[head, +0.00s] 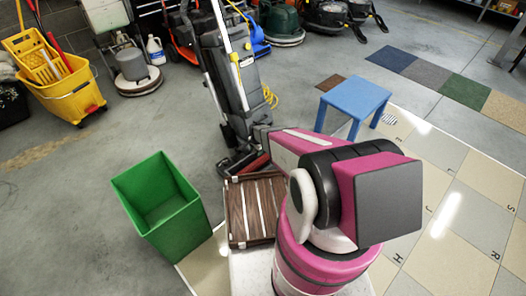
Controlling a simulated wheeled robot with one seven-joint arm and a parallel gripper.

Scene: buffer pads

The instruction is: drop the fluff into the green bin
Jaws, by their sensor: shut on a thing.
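The green bin (186,236) stands upright on the floor at the left of centre in the head view. Its square top is open, and the part of the inside that I can see looks empty. My pink, white and dark arm fills the middle and lower right of the view. My gripper cannot be made out; it is either behind the arm or outside the picture. The fluff is not visible anywhere in this view.
A brown slatted wooden piece (237,205) lies right of the bin, close to my arm. A blue stool (355,95) stands beyond the arm. An upright floor machine (228,85) stands behind the bin. A yellow mop bucket (65,90) is far left. Grey floor left of the bin is clear.

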